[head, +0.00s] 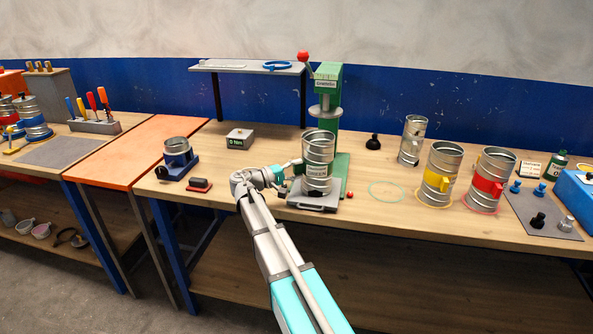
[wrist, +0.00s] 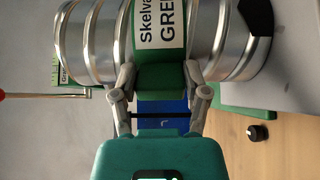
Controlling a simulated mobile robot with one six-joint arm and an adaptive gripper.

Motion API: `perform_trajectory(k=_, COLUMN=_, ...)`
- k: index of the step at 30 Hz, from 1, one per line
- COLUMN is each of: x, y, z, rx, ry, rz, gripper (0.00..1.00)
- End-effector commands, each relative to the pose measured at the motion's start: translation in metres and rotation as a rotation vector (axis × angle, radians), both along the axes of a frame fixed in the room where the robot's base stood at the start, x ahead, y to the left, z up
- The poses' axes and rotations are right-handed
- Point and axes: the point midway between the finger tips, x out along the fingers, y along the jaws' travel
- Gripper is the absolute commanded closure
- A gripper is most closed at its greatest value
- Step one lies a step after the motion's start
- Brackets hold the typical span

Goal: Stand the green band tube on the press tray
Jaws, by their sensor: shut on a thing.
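The green band tube (head: 319,152) is a ribbed silver duct piece with a white label. It is upright in the head view, directly over the grey press tray (head: 313,205) at the foot of the press. I cannot tell whether its base touches the tray. My gripper (head: 297,166) reaches it from the left. In the wrist view my gripper (wrist: 165,82) is shut on the green tab of the tube (wrist: 95,42), below its label. The tube hides most of the tray's top.
The green press (head: 328,90) rises right behind the tube. A thin green ring (head: 387,192) marks bare bench to the right. Yellow-banded (head: 438,175) and red-banded tubes (head: 490,180) stand farther right. A small clamp with a short tube (head: 177,158) stands left.

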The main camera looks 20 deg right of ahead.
Motion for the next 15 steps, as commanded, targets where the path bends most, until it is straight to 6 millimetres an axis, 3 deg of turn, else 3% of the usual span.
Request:
perform_trajectory(k=2, x=0.0000, y=0.0001, z=-0.0017, rx=-0.002, ry=0.000, rz=0.000, gripper=1.00)
perform_trajectory(k=3, x=0.0000, y=0.0001, z=-0.0007, rx=-0.002, ry=0.000, rz=0.000, gripper=0.33)
perform_trajectory(k=9, x=0.0000, y=0.0002, z=-0.0007, rx=-0.001, ry=0.000, rz=0.000, gripper=0.00)
perform_trajectory(k=15, x=0.0000, y=0.0002, z=-0.0008, rx=0.000, ry=0.000, rz=0.000, gripper=0.00)
